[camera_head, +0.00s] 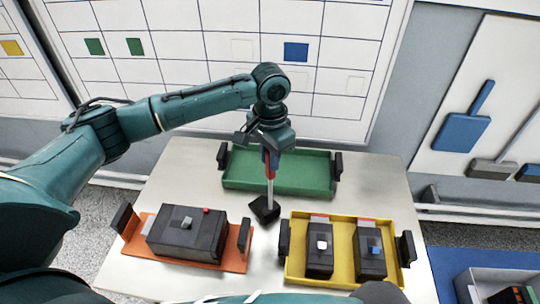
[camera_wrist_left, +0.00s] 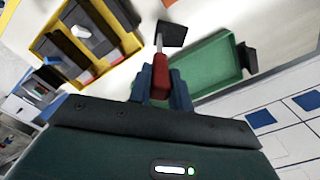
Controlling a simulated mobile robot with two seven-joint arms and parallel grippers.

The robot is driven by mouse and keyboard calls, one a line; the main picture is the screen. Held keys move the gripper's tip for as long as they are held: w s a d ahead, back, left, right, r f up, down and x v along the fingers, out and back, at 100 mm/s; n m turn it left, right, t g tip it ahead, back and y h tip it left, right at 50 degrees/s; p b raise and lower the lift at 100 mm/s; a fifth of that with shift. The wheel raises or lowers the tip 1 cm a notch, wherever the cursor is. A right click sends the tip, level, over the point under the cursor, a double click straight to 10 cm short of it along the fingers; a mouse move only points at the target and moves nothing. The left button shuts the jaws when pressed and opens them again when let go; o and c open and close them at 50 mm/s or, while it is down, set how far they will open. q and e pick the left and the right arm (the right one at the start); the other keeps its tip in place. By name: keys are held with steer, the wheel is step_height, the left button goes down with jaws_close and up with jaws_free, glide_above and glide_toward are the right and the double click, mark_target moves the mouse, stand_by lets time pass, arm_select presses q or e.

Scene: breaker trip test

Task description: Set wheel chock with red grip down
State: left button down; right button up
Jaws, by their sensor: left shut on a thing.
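The wheel chock is a black block (camera_head: 264,209) on a thin pale rod with a red grip. My left gripper (camera_head: 271,156) is shut on the red grip, with the rod pointing down toward the table. In the left wrist view the red grip (camera_wrist_left: 160,75) sits between the blue fingers, and the black block (camera_wrist_left: 172,34) is at the rod's far end. The block is over bare table between the trays, looking turned and slightly tilted. I cannot tell whether it touches the table. My right gripper is not clearly in view.
A green tray (camera_head: 240,187), empty, is behind the chock. An orange tray (camera_head: 147,250) with a black breaker box (camera_head: 186,233) is front left. A yellow tray (camera_head: 342,218) with two dark breakers is front right. Bare white table (camera_head: 365,185) lies at the right.

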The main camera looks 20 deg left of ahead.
arm_select(q)
steer(key=shift+w, duration=0.1)
steer(key=c, duration=1.6)
jaws_free()
steer(key=o, duration=0.3)
